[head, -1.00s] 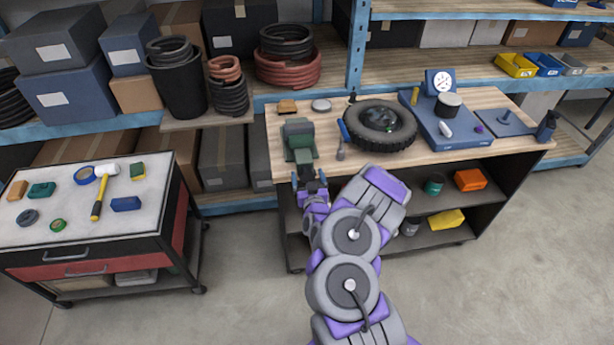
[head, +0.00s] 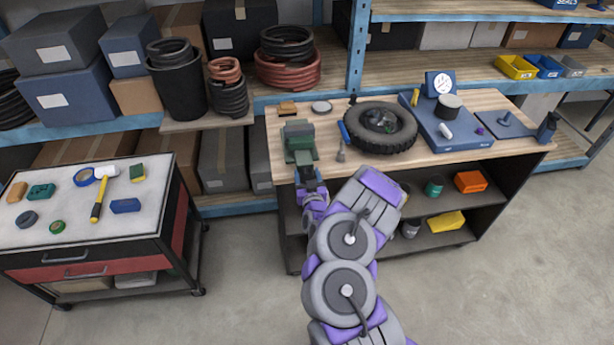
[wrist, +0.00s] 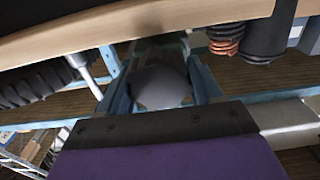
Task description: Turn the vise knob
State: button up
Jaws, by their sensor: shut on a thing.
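The green vise (head: 299,142) stands at the left front edge of the wooden workbench top (head: 440,148). My gripper (head: 309,174) is at the front of the vise, by the bench edge. In the wrist view, a rounded grey knob (wrist: 160,88) sits between the two blue fingers of my gripper (wrist: 161,92), which are shut on it. The green vise body (wrist: 160,50) shows dimly behind the knob. In the head view, my gripper and wrist hide the knob.
A blue scale (head: 445,125) stands farther right. A tool cart (head: 85,235) is at the left. The floor in front is clear.

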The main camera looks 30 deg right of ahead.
jog(key=shift+c, duration=0.8)
jog(key=shift+d+m+b, duration=0.1)
jog(key=shift+m+b, duration=0.2)
jog(key=shift+b, duration=0.05)
jog(key=m+b, duration=0.3)
jog(key=shift+f, duration=0.2)
jog(key=m+b, duration=0.3)
jog(key=b, duration=0.1)
jog(key=shift+r+m, duration=0.1)
jog(key=shift+m, duration=0.3)
jog(key=o, duration=1)
jog(key=shift+d, duration=0.1)
jog(key=shift+o, duration=0.2)
jog(key=shift+s, duration=0.15)
